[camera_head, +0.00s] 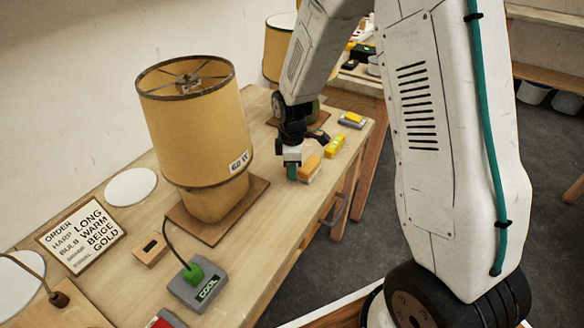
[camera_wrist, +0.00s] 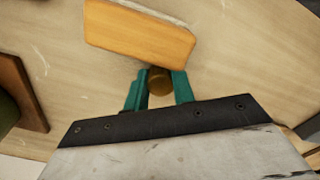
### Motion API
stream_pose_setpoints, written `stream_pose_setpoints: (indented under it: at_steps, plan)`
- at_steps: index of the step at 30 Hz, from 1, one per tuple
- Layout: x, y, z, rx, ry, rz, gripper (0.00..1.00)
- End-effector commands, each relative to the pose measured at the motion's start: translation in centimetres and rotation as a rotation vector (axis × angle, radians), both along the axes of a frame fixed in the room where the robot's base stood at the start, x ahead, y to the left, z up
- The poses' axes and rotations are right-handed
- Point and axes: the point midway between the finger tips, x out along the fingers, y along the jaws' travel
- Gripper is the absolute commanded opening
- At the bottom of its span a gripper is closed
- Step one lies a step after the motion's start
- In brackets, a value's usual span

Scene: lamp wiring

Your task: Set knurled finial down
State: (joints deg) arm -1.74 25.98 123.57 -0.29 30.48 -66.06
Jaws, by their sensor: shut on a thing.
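The knurled finial (camera_wrist: 159,80) is a small brass-brown round piece between my gripper's teal fingers in the wrist view. My gripper (camera_wrist: 158,88) is shut on it, with a finger on either side. In the head view my gripper (camera_head: 291,170) points down low over the wooden bench, beside an orange block. The finial cannot be made out there. I cannot tell whether it touches the bench top.
The orange block (camera_wrist: 140,30) lies just beyond the fingertips; it also shows in the head view (camera_head: 309,166). A yellow block (camera_head: 335,146) is behind it. The shaded lamp (camera_head: 193,120) stands to the left. An order sign (camera_head: 81,235) and a COOL box (camera_head: 198,287) are nearer.

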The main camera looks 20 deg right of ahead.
Motion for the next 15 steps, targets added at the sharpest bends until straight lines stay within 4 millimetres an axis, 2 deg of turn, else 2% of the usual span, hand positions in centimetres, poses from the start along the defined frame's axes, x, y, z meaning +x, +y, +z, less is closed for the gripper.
stream_pose_setpoints:
  at_steps: [6,7,8,9,15]
  plan:
    - [-0.01,0.00,-0.34,0.000,0.001,0.000,0.00]
    - [0.00,0.00,-0.29,0.000,0.001,0.000,0.33]
    - [0.00,0.00,-0.27,0.000,0.000,0.000,0.42]
    - [0.00,0.00,-0.27,0.000,0.001,0.000,0.47]
    - [-0.01,0.00,-0.26,0.000,0.001,0.000,0.47]
